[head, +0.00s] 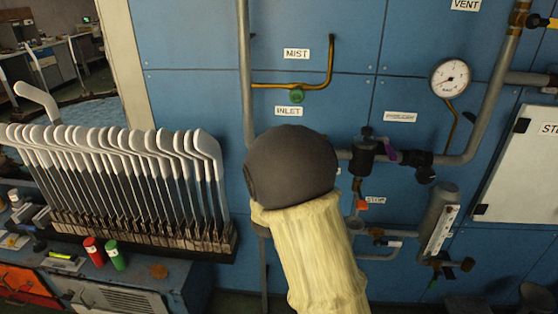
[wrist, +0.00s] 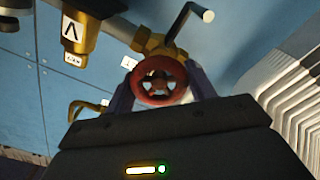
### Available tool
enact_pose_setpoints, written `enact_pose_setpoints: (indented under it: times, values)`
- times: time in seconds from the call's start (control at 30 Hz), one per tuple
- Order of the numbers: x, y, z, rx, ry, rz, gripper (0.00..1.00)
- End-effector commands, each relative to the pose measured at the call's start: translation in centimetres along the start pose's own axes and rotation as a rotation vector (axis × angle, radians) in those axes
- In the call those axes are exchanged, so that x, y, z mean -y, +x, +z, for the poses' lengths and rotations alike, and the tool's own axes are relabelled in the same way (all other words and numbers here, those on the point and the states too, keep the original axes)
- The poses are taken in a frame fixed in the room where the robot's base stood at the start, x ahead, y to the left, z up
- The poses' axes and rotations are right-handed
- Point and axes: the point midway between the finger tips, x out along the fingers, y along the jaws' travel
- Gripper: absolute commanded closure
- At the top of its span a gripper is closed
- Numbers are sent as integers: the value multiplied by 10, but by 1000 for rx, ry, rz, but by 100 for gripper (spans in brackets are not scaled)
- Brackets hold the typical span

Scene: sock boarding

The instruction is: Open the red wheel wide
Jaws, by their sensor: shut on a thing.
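The red wheel (wrist: 159,80) is a small spoked handwheel on a brass valve (wrist: 155,44), seen in the middle of the wrist view. My gripper (wrist: 160,86) has one finger on each side of the wheel and is shut on its rim. In the head view, my dark rounded wrist and pale-sleeved arm cover the wheel and the fingers. The INLET label (head: 289,111) shows just above my wrist.
A blue panel carries pipes, a pressure gauge (head: 450,78), a green knob (head: 297,96) and a purple-handled valve (head: 385,152). A rack of white-topped boards (head: 120,165) stands left of my arm. Red (head: 94,251) and green (head: 115,255) cylinders sit below it.

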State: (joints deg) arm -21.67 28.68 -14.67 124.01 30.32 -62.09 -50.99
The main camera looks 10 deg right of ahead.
Motion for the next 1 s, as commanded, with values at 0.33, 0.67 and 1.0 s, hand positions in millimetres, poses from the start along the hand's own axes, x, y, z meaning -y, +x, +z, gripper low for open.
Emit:
enact_pose_setpoints:
  times: [0.33,0.67,1.0]
  values:
    - [0,-1,0,6,-333,-7,68]
    - [1,-1,0,6,-648,-7,68]
    - [2,-1,2,5,-923,-7,68]
